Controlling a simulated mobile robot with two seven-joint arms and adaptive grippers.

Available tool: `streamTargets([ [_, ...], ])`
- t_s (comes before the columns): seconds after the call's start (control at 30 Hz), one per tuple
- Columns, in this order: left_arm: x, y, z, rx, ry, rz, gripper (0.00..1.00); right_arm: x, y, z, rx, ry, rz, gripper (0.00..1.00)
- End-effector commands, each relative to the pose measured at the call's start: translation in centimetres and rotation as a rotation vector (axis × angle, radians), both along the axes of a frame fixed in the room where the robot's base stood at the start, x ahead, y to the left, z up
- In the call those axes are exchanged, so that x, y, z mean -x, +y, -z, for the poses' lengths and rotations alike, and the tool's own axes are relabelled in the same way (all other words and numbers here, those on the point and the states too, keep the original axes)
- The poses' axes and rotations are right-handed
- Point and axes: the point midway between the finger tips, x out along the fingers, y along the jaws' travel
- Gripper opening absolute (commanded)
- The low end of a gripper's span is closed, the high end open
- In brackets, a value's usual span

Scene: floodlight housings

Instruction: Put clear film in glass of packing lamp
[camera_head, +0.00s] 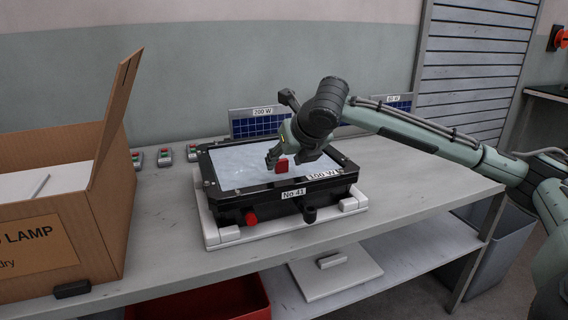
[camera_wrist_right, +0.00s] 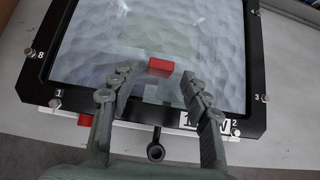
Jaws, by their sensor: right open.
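The lamp (camera_head: 290,205) is a black floodlight housing, labelled "No 41" and "100 W", lying face up on a white base. Its pale, rippled glass (camera_head: 235,165) also fills much of the right wrist view (camera_wrist_right: 205,40). A small red block or tab (camera_wrist_right: 161,67) lies at the glass, and it also shows in the head view (camera_head: 282,165). Faint see-through patches show around it; I cannot tell the clear film's outline. My right gripper (camera_wrist_right: 160,85) is open over the glass, its fingers on either side of the red piece, apart from it. My left gripper is out of view.
An open cardboard box (camera_head: 60,210) marked "LAMP" stands at the left of the bench. Small boxes with red buttons (camera_head: 164,157) and blue panels (camera_head: 258,124) are behind the lamp. A red bin (camera_head: 215,300) and white plate (camera_head: 335,272) are below the bench top.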

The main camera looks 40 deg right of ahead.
Motion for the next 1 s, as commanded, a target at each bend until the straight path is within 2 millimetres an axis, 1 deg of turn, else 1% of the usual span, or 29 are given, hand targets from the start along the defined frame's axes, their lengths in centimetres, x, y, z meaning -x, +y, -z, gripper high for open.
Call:
streamTargets([
  [0.03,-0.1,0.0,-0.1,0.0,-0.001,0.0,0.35,0.8,0.1,-1.0,0.002,-0.005,-0.001,0.47],
  [0.2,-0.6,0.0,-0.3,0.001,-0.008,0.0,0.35,3.4,0.8,-3.6,0.003,-0.005,0.0,0.47],
  [0.3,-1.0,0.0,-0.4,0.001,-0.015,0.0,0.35,4.7,1.1,-5.0,0.002,-0.005,0.001,0.47],
  [0.43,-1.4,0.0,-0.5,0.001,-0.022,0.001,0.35,5.9,1.4,-6.2,0.0,-0.003,0.001,0.47],
  [0.6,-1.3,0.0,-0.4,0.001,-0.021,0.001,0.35,6.6,1.6,-6.8,0.0,0.0,0.001,0.47],
  [1.0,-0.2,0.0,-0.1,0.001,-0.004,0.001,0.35,6.7,1.6,-6.9,0.0,0.0,0.001,0.47],
])
